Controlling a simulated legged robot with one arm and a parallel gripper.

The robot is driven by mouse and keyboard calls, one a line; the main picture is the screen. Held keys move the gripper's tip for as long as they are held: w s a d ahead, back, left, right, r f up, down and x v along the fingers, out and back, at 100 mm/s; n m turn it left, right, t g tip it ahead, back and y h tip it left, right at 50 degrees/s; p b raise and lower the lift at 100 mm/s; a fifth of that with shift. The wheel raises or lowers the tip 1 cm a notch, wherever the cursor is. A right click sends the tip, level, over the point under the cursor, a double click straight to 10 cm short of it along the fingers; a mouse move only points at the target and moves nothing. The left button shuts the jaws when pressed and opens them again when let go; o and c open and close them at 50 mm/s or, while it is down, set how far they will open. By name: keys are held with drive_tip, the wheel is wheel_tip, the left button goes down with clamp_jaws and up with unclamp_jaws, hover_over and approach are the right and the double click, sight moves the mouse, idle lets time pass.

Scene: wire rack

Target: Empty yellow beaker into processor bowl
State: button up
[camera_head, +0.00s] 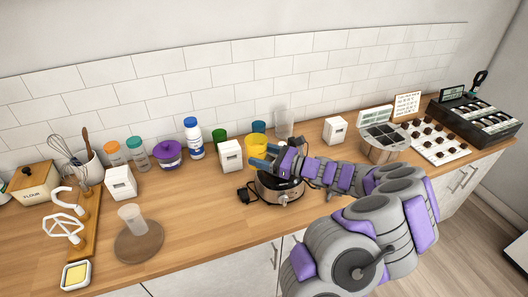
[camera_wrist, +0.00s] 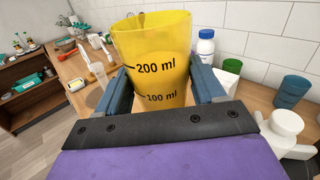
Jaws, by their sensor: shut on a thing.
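The yellow beaker (camera_wrist: 152,50) is between the blue fingers of my gripper (camera_wrist: 161,80) in the wrist view, with 200 ml and 100 ml marks facing me. It looks close to upright, mouth up. Its contents cannot be made out. In the head view the beaker (camera_head: 257,143) shows just beyond my gripper (camera_head: 265,157), which is shut on it. A round silver appliance (camera_head: 280,194) with a black cord, apparently the processor, stands on the counter below my gripper. My gripper and arm cover its top, so its bowl opening is hidden.
Behind stand a white box (camera_head: 231,155), a blue cup (camera_head: 259,127), a green cup (camera_head: 219,136), a clear container (camera_head: 284,122) and a blue-capped bottle (camera_head: 193,137). A clear beaker (camera_head: 131,217) stands on a round board at left. The front counter between is mostly clear.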

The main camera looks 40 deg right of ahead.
drive_tip(key=shift+s+d+r+m, duration=0.1)
drive_tip(key=shift+d+m, duration=0.2)
drive_tip(key=shift+d, duration=0.25)
drive_tip(key=m+p, duration=0.1)
drive_tip(key=d+r+m+p, duration=0.1)
drive_tip(key=m+t+p, duration=0.1)
drive_tip(key=m, duration=0.1)
drive_tip(key=shift+w+d+r+p, duration=0.15)
drive_tip(key=shift+w+d+p, duration=0.15)
drive_tip(key=shift+w, duration=0.05)
